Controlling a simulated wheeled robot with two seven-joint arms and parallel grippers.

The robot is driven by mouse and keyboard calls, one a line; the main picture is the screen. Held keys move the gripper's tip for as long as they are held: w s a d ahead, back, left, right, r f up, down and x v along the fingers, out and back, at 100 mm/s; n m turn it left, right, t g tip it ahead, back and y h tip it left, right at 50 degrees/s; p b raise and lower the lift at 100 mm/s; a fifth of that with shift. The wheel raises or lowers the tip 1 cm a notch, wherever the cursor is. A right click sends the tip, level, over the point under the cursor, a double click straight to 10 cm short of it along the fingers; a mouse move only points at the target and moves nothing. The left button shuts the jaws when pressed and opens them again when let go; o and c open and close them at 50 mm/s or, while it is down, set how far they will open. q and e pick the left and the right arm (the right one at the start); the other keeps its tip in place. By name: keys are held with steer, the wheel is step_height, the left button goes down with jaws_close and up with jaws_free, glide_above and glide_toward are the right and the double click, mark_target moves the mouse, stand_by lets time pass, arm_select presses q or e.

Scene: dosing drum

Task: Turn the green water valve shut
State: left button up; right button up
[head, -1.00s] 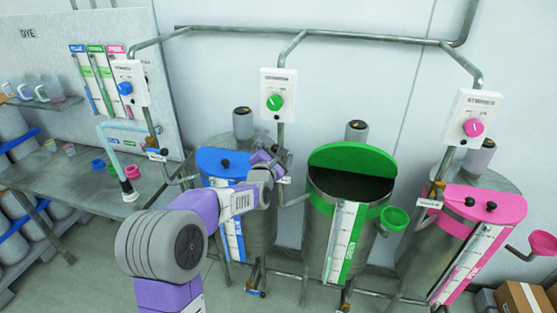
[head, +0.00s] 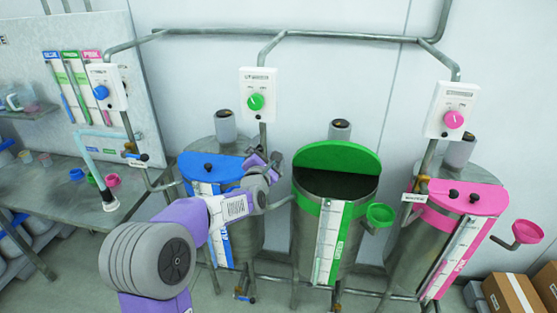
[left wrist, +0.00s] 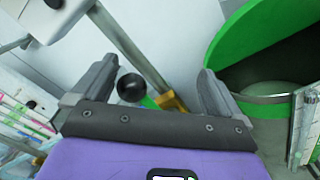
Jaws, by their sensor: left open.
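The green water valve shows in the left wrist view as a black ball knob (left wrist: 131,88) on a short green lever, with a brass body (left wrist: 172,101) on a grey pipe. My left gripper (left wrist: 157,70) is open, and the knob appears between its two fingers, nearer the left one. I cannot tell whether either finger touches it. In the head view my left gripper (head: 266,161) is at the pipe below the green dial (head: 255,102) and hides the valve. My right gripper is not in view.
The open green drum (head: 338,190) stands right of my gripper, with a green funnel (head: 381,215) on its side. The blue-lidded drum (head: 210,167) is close behind my arm. The pink drum (head: 465,198) is farther right. Cardboard boxes (head: 512,295) lie at the lower right.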

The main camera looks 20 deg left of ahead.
arm_select(q)
steer(key=w+d+f+b, duration=0.1)
steer(key=d+f+b, duration=0.5)
steer(key=b, duration=0.1)
steer(key=shift+w+f, duration=0.25)
steer(key=shift+f, duration=0.15)
stand_by(1.2)
steer(key=shift+d+f, duration=0.1)
step_height(320, 180, down, 2)
steer(key=b, duration=0.3)
stand_by(0.3)
steer(key=shift+s+a+r, duration=0.15)
steer(key=shift+a+r, duration=0.3)
steer(key=shift+r, duration=0.1)
